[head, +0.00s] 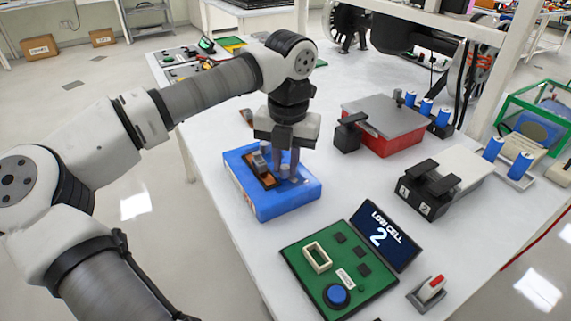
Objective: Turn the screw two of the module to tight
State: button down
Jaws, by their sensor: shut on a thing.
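A blue box-shaped module (289,202) lies on the white table, with a dark, orange-edged strip (258,172) and small grey parts on its top. My gripper (286,166) points straight down over the module's top. Its fingers are shut on a small grey screw (284,172) there. The fingers partly hide the screw, and I cannot read any number on it or tell how tight it is.
A green board (318,282) with a blue button and a "LOW CELL 2" display (382,236) stand in front. A red box with a grey lid (385,125) and a black-ended unit (428,190) are to the right. Blue cells (494,148) stand further right.

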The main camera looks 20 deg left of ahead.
jog(key=m, duration=0.3)
jog(key=shift+m+b, duration=0.4)
jog(key=m, duration=0.3)
jog(key=shift+m, duration=0.3)
jog(key=m+b, duration=0.1)
jog(key=m, duration=0.5)
jog(key=shift+d, duration=0.1)
jog(key=m, duration=0.4)
jog(key=shift+s+m, duration=0.1)
jog(key=shift+m, duration=0.3)
jog(key=shift+m+h+b, duration=0.3)
jog(key=shift+m, duration=1.4)
jog(key=c, duration=1.3)
grip_release()
jog(key=shift+r, duration=0.1)
